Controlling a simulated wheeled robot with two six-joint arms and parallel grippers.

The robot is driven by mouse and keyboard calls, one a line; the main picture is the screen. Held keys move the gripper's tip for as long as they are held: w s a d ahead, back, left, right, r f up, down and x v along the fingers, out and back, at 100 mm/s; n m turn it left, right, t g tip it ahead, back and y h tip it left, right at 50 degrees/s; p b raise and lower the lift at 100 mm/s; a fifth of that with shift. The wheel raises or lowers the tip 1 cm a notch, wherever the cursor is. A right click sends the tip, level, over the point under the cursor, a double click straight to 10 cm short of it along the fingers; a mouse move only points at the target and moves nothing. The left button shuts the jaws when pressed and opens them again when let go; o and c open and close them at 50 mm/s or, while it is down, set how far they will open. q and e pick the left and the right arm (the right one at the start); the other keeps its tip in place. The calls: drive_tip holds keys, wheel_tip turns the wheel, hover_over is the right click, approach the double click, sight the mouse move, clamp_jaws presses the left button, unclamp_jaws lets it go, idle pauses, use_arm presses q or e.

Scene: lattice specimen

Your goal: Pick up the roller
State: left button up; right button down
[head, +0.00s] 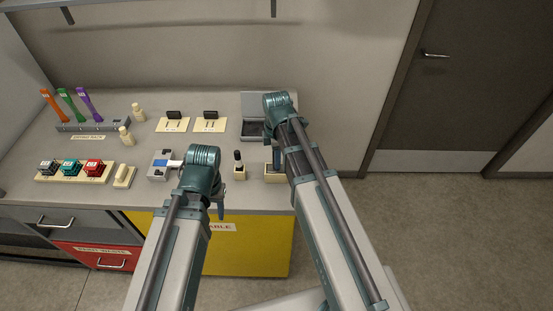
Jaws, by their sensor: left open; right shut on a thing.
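My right gripper (275,158) points down at the right end of the bench, over a small beige holder (278,179). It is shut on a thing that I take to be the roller. My arm and the holder hide most of that thing, so its shape and whether it is clear of the holder cannot be told. My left gripper (220,207) is open and hangs near the bench's front edge, partly hidden by its own wrist. It appears empty.
A dark-capped bottle (239,166) stands left of the holder. A grey open-lidded case (253,129) is behind. A small device with a blue screen (161,164), colored blocks (73,170) and a tool rack (92,125) are leftward. Bare bench (215,97) lies at the back.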

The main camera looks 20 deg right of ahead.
wheel_tip(320, 180, up, 10)
drive_tip(key=p, duration=0.9)
drive_tip(key=shift+p, duration=0.4)
